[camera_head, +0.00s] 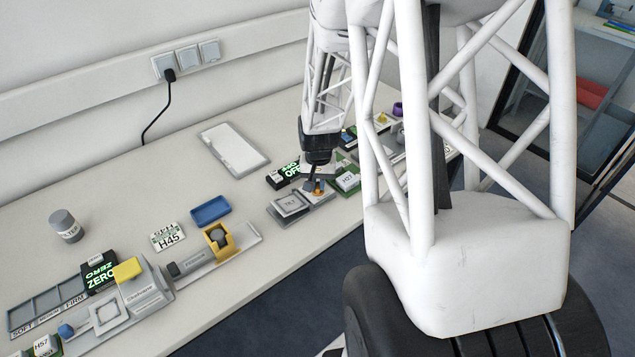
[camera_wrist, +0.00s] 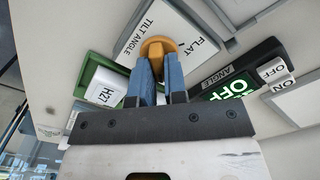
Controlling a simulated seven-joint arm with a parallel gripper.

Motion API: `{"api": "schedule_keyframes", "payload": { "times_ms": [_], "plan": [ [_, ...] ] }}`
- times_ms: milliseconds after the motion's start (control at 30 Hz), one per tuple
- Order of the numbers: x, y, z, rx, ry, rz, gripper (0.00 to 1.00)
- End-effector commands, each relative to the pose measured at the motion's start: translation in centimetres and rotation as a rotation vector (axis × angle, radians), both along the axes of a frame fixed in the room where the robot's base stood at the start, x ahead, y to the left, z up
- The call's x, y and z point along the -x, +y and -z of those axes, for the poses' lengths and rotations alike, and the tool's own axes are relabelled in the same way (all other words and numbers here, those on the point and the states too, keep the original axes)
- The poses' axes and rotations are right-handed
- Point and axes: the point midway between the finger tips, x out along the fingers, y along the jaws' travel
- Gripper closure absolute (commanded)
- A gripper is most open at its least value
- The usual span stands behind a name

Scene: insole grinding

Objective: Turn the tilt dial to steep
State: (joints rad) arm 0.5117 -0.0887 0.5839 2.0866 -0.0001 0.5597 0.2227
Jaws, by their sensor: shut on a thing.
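The tilt dial is an orange knob (camera_wrist: 157,47) on a white plate (camera_wrist: 190,20) marked "TILT ANGLE" and "FLAT" in the wrist view. My gripper (camera_wrist: 160,65) has its two blue fingers around the knob, shut on it. A black display (camera_wrist: 232,85) labelled "ANGLE" reads "OFF" in green. The word "steep" is not visible; the fingers and knob cover part of the plate.
A white block marked H27 (camera_wrist: 104,88) sits on a green base beside the dial. A grey "TILT" block (camera_head: 289,204) stands close to its left in the head view. A blue tray (camera_head: 210,210), yellow holder (camera_head: 219,241) and white panel (camera_head: 234,150) lie further left.

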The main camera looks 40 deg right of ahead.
Motion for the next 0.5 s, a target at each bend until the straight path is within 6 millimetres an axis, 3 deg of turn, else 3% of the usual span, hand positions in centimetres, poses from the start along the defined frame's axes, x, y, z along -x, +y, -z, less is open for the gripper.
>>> {"api": "schedule_keyframes", "payload": {
  "times_ms": [500],
  "plan": [
    [0.09, -0.1, -0.02, 0.0, 0.0, 0.236, 1.0]
  ]
}}
